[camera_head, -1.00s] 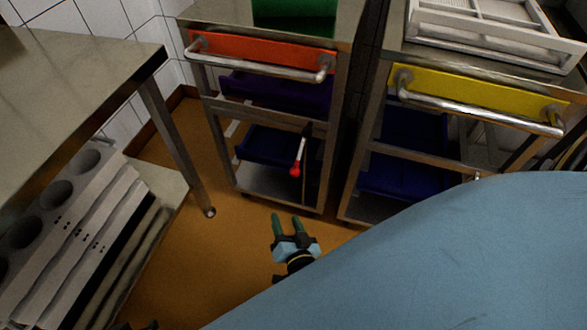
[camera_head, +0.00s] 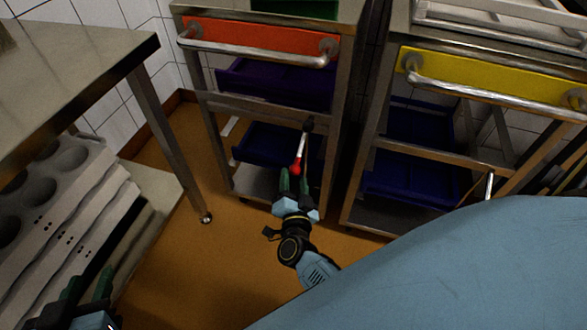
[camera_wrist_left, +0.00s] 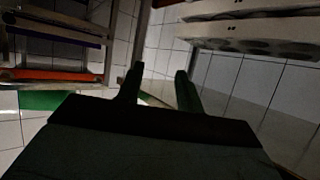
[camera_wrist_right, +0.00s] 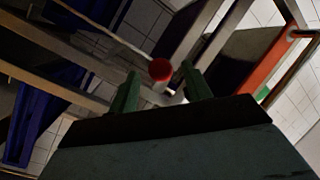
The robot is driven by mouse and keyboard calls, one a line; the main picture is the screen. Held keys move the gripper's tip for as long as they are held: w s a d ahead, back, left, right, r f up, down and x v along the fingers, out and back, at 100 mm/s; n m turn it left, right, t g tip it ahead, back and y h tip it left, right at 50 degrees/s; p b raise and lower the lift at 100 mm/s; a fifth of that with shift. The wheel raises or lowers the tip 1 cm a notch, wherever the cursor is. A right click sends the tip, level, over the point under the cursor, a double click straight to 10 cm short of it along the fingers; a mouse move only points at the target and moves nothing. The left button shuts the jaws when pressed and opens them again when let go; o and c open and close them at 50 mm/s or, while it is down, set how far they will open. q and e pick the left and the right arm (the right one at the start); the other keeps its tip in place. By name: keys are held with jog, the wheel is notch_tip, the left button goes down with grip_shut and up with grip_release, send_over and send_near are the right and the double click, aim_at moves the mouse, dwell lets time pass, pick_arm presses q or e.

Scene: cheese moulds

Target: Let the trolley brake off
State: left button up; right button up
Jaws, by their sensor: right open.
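The trolley with an orange-red front panel (camera_head: 262,44) and a steel handle stands at the top middle of the head view. Its brake lever (camera_head: 303,145) is a pale rod ending in a red knob (camera_head: 296,168), hanging low on the trolley's front. My right gripper (camera_head: 292,180) is open at the lever's lower end. In the right wrist view the red knob (camera_wrist_right: 160,70) appears between the two green fingertips; I cannot tell whether they touch it. My left gripper (camera_head: 88,290) is open and empty at the lower left, and its open fingers show in the left wrist view (camera_wrist_left: 160,75).
A second trolley with a yellow panel (camera_head: 490,85) stands close on the right. A steel table (camera_head: 90,50) with stacked grey moulds (camera_head: 60,190) on its lower shelf is at the left. Brown floor (camera_head: 175,255) is clear between table and trolley.

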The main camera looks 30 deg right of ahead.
aim_at(293, 167)
jog(key=b+x, duration=0.1)
jog(key=x, duration=0.3)
pick_arm(q)
notch_tip(293, 167, up, 7)
jog(key=w+d+t+h, duration=0.1)
jog(key=w+t, duration=0.1)
jog(key=t, duration=0.2)
jog(key=shift+d+f+t+h, duration=0.2)
jog(key=shift+d+t+h, duration=0.1)
jog(key=shift+d, duration=0.1)
pick_arm(e)
jog(key=shift+w+d, duration=0.3)
jog(key=shift+w, duration=0.2)
grip_shut()
